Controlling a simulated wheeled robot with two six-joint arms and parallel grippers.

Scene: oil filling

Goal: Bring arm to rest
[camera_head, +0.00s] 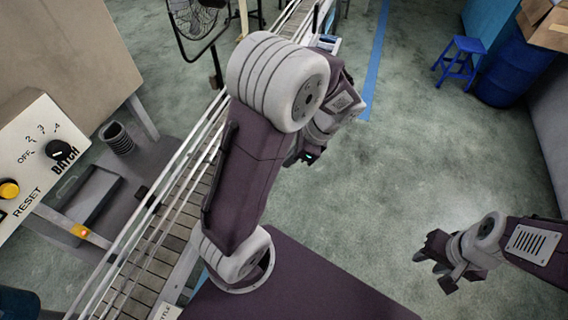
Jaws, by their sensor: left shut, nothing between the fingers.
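My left arm (245,175) rises from my base and bends at a large grey joint in the middle of the view. Its wrist folds down behind that joint. My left gripper (293,159) shows only in part there, shut and empty, with the arm hiding much of it. It is over the floor just right of the conveyor and appears to touch nothing. My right gripper (434,271) is at the lower right, pointing left, its fingers apart with nothing between them, above open floor.
A conveyor (155,245) runs diagonally along my left side. A control panel (35,155) with a black knob and yellow button stands at the left. A fan (195,18) is at the back. A blue stool (460,62) and blue barrel (515,72) stand upper right. The right floor is clear.

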